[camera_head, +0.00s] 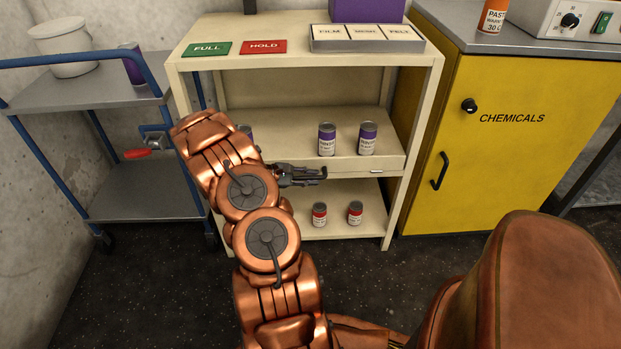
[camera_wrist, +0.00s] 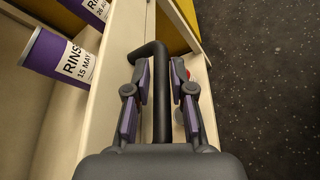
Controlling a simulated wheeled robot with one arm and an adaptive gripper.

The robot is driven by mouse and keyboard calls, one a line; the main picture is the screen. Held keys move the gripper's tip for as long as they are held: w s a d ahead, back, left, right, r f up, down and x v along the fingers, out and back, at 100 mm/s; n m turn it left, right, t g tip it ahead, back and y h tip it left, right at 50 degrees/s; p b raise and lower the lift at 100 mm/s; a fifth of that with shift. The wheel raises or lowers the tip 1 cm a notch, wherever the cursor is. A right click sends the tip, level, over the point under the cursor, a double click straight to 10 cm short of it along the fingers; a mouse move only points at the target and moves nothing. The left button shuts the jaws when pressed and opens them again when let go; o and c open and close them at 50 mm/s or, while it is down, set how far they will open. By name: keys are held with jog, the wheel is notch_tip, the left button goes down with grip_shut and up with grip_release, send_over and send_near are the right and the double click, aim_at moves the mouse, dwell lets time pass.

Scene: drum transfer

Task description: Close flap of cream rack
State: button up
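The cream rack (camera_head: 434,75) stands ahead of me, with a green FULL card and a red HOLD card on top. A cream front strip (camera_head: 392,166), which looks like the flap, runs along the front of its middle shelf; its exact angle is unclear. My gripper (camera_head: 322,173) is at this front strip, left of its middle. In the wrist view my gripper (camera_wrist: 161,82) has its fingers on both sides of a dark bar handle (camera_wrist: 161,120) beside the cream panel (camera_wrist: 112,75). The fingers look closed on the bar. My arm hides the rack's left part.
Purple-labelled cans (camera_head: 327,139) stand on the middle shelf, one close by in the wrist view (camera_wrist: 58,58). Red-labelled cans (camera_head: 319,214) stand on the lower shelf. A yellow cabinet (camera_head: 500,150) is at right, a blue-framed cart (camera_head: 85,95) at left. Dark floor lies in front.

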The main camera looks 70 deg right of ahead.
jog(key=shift+o, duration=1.2)
jog(key=v, duration=1.2)
